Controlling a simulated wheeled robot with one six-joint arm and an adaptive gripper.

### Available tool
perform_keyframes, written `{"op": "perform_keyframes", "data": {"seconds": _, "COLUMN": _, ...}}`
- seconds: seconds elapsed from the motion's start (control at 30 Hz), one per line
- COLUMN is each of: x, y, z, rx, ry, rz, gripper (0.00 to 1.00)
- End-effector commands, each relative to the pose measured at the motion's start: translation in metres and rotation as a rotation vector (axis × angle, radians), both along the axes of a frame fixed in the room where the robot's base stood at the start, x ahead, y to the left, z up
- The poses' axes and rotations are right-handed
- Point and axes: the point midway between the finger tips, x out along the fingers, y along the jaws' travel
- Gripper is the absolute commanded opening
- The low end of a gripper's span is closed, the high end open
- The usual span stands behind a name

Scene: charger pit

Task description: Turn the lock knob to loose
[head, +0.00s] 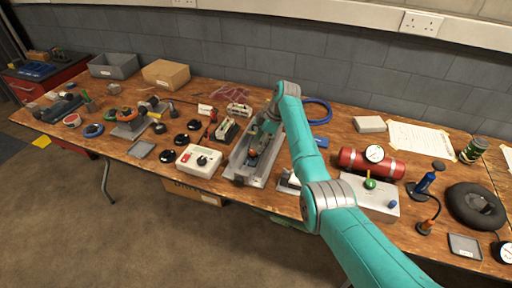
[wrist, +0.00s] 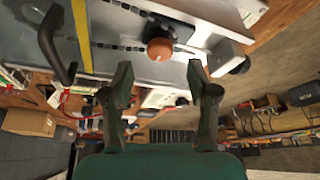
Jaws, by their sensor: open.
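A long grey metal fixture (head: 239,172) stands on the bench in the middle of the head view. An orange rounded knob (wrist: 158,48) sits on it beside a dark chain; its orange top also shows in the head view (head: 253,153). A black knob (wrist: 240,66) sticks out from a grey block at the right of the wrist view. Neither knob bears a readable label, so I cannot tell which is the lock knob. My gripper (wrist: 165,80) is open and empty, its fingers apart near the orange knob and not visibly touching it. In the head view my arm partly hides the fixture.
A white box with a black dial (head: 199,161) stands left of the fixture. Right are a red cylinder with a gauge (head: 371,162) and a panel with a green knob (head: 378,194). A black bent handle (wrist: 57,45) rises at the left of the wrist view.

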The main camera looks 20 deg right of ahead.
Motion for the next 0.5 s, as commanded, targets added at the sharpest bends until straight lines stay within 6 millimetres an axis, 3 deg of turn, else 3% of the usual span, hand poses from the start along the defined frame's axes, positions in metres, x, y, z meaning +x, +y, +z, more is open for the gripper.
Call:
{"op": "perform_keyframes", "data": {"seconds": 0.2, "x": -0.003, "y": -0.017, "z": 0.041, "rx": -0.001, "ry": -0.003, "rz": -0.001, "gripper": 0.59}}
{"op": "perform_keyframes", "data": {"seconds": 0.5, "x": -0.007, "y": -0.028, "z": 0.069, "rx": -0.001, "ry": 0.000, "rz": 0.000, "gripper": 0.59}}
